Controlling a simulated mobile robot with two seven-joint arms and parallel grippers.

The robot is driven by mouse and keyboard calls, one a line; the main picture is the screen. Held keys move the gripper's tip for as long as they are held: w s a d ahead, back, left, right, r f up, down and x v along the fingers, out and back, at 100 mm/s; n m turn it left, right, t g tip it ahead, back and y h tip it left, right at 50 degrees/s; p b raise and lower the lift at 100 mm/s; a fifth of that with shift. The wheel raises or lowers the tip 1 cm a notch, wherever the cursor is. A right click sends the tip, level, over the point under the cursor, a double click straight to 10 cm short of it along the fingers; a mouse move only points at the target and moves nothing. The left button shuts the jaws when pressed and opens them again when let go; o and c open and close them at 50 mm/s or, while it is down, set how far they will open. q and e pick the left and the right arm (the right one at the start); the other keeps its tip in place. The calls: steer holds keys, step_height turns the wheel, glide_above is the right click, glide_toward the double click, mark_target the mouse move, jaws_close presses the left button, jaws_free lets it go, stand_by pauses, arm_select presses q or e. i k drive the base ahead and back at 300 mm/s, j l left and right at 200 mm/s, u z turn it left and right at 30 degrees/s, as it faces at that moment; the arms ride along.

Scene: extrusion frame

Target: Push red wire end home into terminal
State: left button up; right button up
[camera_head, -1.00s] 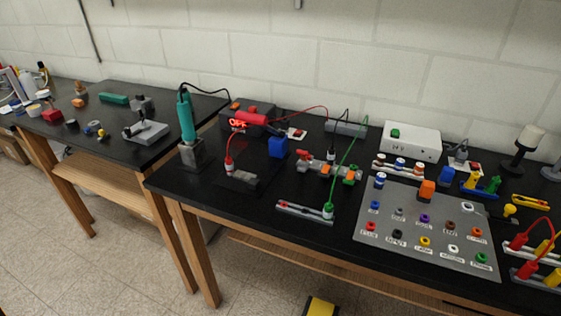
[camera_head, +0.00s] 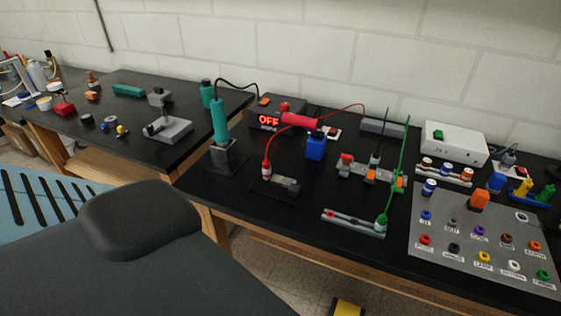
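A red wire arcs over the front bench; its red plug-like end (camera_head: 266,171) stands upright at the left end of a small dark-and-grey fixture (camera_head: 285,185). I cannot tell how deep it sits or whether it touches a terminal there. A terminal block (camera_head: 370,174) with orange levers stands to the right, with a dark wire and a green wire rising at it. The green wire's lower end (camera_head: 381,222) is at a grey strip (camera_head: 350,222) near the bench's front edge. Neither of my grippers is in view.
A teal-handled tool (camera_head: 219,120) stands in a grey holder left of the red wire end. A box reading OFF (camera_head: 266,122), a blue block (camera_head: 316,147) and a red cylinder (camera_head: 302,121) are behind. A grey panel of coloured sockets (camera_head: 470,222) lies right.

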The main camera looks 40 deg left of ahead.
mark_target(266, 168)
steer(key=j+z, duration=0.25)
steer(key=j, duration=0.2)
steer(key=k+j+z, duration=0.25)
steer(key=j, duration=0.15)
steer(key=k+j+z, duration=0.15)
steer(key=j, duration=0.3)
steer(key=j+z, duration=0.15)
steer(key=j, duration=0.35)
steer(key=k+j, duration=0.15)
steer(key=j, duration=0.2)
steer(key=k+j, duration=0.15)
steer(key=j, duration=0.25)
steer(key=k+j, duration=0.15)
steer(key=j, duration=0.2)
steer(key=k+j, duration=0.15)
steer(key=j, duration=0.2)
steer(key=k+j+z, duration=0.1)
steer(key=j, duration=0.3)
steer(key=k+j, duration=0.2)
steer(key=j, duration=0.15)
